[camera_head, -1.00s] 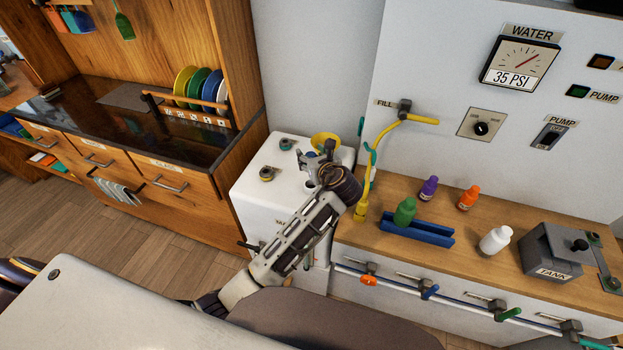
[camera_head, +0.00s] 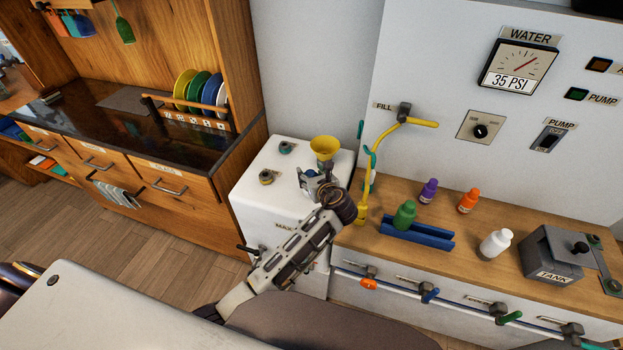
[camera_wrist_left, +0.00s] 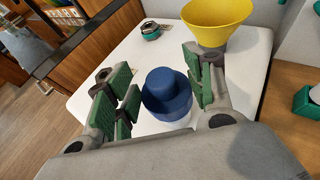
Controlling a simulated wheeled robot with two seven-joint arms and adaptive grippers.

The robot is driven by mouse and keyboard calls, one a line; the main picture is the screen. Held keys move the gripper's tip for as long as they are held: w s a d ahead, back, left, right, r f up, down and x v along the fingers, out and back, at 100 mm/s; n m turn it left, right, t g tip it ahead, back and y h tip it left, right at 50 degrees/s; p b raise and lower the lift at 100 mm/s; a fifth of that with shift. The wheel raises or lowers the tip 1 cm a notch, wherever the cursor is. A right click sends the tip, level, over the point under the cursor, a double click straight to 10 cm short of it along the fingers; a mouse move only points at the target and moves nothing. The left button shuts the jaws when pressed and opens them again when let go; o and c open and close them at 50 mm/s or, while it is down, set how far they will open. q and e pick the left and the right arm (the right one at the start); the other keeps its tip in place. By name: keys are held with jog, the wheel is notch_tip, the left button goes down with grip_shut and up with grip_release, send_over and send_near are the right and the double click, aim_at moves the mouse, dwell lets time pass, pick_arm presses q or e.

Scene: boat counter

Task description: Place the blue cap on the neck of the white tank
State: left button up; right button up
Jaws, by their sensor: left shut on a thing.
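The white tank (camera_head: 262,205) stands between the wooden cabinet and the counter, with a MAX label on its front. My left gripper (camera_head: 309,178) is over its top, close to the front right. In the left wrist view the blue cap (camera_wrist_left: 167,97) is between the green finger pads of that gripper (camera_wrist_left: 165,88), and the gripper is shut on it. The cap looks upright. A pale round edge shows just under the cap, likely the tank's neck; I cannot tell whether they touch. My right gripper is not in view.
A yellow funnel (camera_head: 324,146) stands on the tank just behind the gripper. A yellow fill pipe (camera_head: 364,190) rises to the right. The counter holds several bottles, a blue rack (camera_head: 418,235) and a grey box (camera_head: 552,254).

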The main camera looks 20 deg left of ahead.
pick_arm(q)
jog(key=shift+f, duration=1.1)
jog(key=shift+f, duration=0.6)
jog(key=o, duration=1)
jog(key=shift+r, duration=0.2)
jog(key=shift+r, duration=0.4)
jog(key=v, duration=1.2)
